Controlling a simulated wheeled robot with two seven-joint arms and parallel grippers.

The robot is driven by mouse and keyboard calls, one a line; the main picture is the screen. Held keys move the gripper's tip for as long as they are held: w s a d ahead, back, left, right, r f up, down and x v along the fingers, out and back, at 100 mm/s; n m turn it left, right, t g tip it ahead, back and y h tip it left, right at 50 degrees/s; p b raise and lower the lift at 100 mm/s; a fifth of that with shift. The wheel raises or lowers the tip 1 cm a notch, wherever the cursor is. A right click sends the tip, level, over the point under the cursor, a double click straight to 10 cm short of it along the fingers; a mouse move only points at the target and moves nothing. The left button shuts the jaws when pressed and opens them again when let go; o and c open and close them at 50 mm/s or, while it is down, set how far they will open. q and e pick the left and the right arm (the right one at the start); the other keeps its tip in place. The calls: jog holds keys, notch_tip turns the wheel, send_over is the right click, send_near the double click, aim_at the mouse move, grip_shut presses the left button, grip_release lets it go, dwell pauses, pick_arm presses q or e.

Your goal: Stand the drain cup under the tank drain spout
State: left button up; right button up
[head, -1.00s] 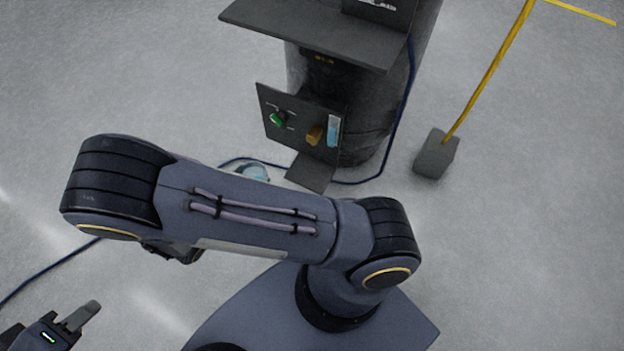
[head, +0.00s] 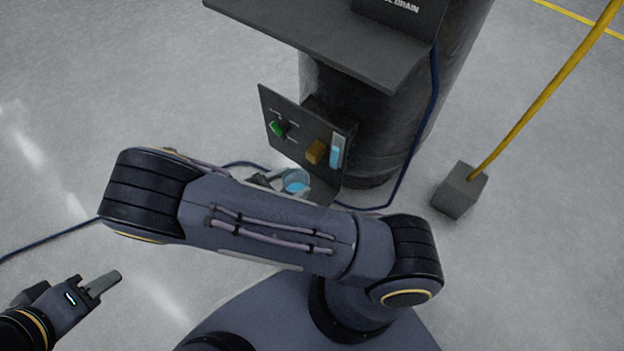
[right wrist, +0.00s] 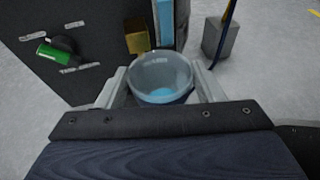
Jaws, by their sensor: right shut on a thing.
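The drain cup (head: 295,182) is a clear round cup with blue at its bottom. My right gripper (right wrist: 161,85) is shut on it, one pale finger on each side. The cup is upright or nearly so in the right wrist view (right wrist: 160,78). The brass drain spout (head: 316,152) sticks out of the dark panel, and also shows in the right wrist view (right wrist: 137,38). The cup is below it in the picture, slightly to one side; I cannot tell whether it is directly underneath. My left gripper (head: 104,283) is empty at the lower left; its jaw gap is unclear.
The panel (head: 290,110) carries a green valve knob (head: 278,129) and a blue sight strip (head: 337,151). A low dark plate (head: 326,190) sits at the panel's foot, partly hidden. A shelf (head: 320,45) overhangs above. A grey block (head: 460,190) with a yellow pole stands right.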

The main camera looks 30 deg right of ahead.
aim_at(300, 174)
jog(key=d+f, duration=0.1)
jog(key=w+d+b, duration=0.1)
jog(key=w+d+f, duration=0.1)
jog(key=d, duration=0.1)
jog(key=shift+w+f+b, duration=0.15)
jog(key=shift+f+b, duration=0.15)
jog(key=shift+b, duration=0.1)
jog(key=d+f, duration=0.1)
jog(key=w+d+f+b, duration=0.1)
jog(key=d+f+b, duration=0.1)
jog(key=f, duration=0.1)
jog(key=shift+w, duration=0.4)
jog(key=shift+c, duration=0.9)
jog(key=f, duration=0.1)
jog(key=f+b, duration=0.1)
jog(key=d+f+b, duration=0.1)
jog(key=shift+w+f, duration=0.3)
jog(key=shift+w, duration=0.1)
jog(key=shift+f+b, duration=0.35)
jog(key=shift+f, duration=0.05)
jog(key=o, duration=1.3)
jog(key=shift+c, duration=0.2)
